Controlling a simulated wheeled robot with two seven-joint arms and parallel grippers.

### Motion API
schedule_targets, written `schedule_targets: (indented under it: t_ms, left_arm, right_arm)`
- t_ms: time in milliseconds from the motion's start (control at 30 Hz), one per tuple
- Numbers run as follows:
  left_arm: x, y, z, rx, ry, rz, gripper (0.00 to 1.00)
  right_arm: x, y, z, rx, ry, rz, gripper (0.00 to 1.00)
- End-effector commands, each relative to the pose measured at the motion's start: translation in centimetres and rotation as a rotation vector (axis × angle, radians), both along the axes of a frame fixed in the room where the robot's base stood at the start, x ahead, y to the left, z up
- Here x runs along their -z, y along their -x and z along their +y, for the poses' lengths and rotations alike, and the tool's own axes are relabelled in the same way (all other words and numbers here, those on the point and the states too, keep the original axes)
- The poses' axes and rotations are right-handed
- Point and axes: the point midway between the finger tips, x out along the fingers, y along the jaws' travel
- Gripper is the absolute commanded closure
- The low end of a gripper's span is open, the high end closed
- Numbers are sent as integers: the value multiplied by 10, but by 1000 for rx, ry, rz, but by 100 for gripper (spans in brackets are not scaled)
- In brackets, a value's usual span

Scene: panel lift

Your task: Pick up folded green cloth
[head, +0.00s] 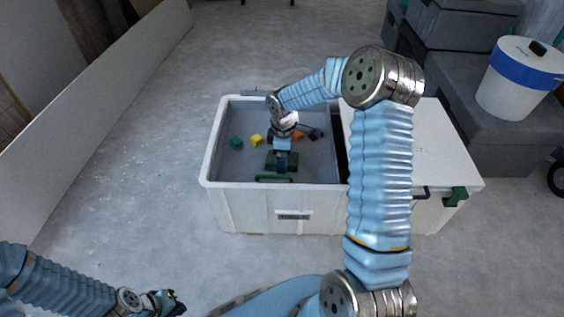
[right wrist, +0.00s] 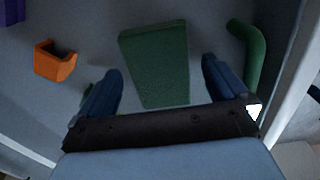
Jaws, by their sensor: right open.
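The folded green cloth (head: 294,161) lies on the floor of the grey-lined white box, partly hidden by my right gripper. In the right wrist view the cloth (right wrist: 155,50) is a flat dark-green block, with its near end between the finger lines. My right gripper (right wrist: 160,70) is open, one blue finger to each side of the cloth's near end, with visible gaps and nothing held. In the head view my right gripper (head: 281,166) reaches down into the box over the cloth. My left gripper (head: 172,302) is low at the left, outside the box; its jaw opening is unclear.
The white box (head: 225,205) has walls around the cloth. A green curved piece (right wrist: 252,55) lies close to the right finger. An orange piece (right wrist: 55,62), a yellow piece (head: 256,140) and a teal piece (head: 236,142) lie further off. A white lid (head: 440,140) covers the box's right part.

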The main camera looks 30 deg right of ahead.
Motion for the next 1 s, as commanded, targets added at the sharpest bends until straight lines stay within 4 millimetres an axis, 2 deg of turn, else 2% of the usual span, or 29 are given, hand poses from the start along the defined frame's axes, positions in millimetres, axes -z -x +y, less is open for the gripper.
schedule_targets:
  t_ms: [133,500,833,1000]
  left_arm:
    - [-1,0,0,0,0,0,100]
    - [-1,0,0,0,0,0,100]
    - [-2,0,0,0,0,0,100]
    - [-6,0,0,0,-1,-1,100]
  right_arm:
    - [-1,0,0,0,0,0,0]
    - [-1,0,0,-1,0,0,57]
    - [-6,0,0,-1,1,-1,58]
    - [-26,-1,-1,-1,2,-3,58]
